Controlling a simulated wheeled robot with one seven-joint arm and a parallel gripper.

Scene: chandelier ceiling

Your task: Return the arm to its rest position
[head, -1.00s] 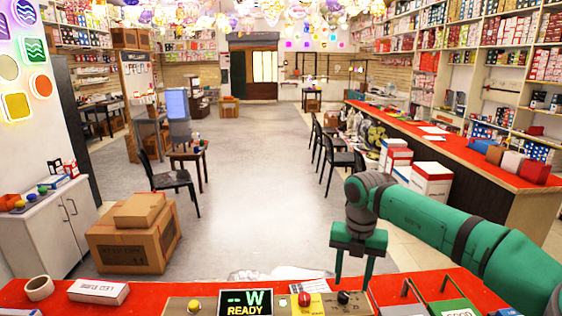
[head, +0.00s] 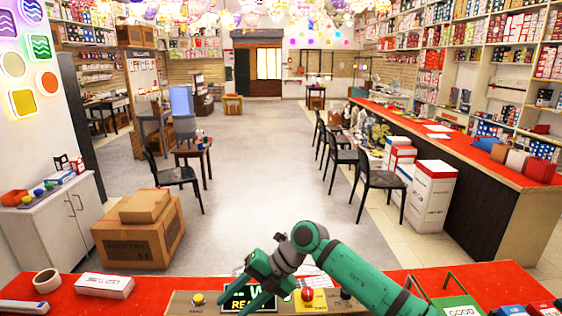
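My green arm (head: 350,277) reaches in from the bottom right, bent at a rounded joint near the lower middle of the head view. My gripper (head: 248,297) hangs at its left end, over the control panel at the front of the red counter. Its two green fingers are spread apart, and nothing shows between them but the panel behind. The gripper partly hides the lit display (head: 236,300). I cannot tell how high the fingertips are above the panel.
The red counter (head: 150,285) carries a tape roll (head: 46,281), a white box (head: 104,286), a yellow button (head: 198,299), a red knob (head: 307,294) and a tray marked GOOD (head: 457,308). Cardboard boxes (head: 138,245) stand beyond it at left. The floor (head: 262,190) ahead is clear.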

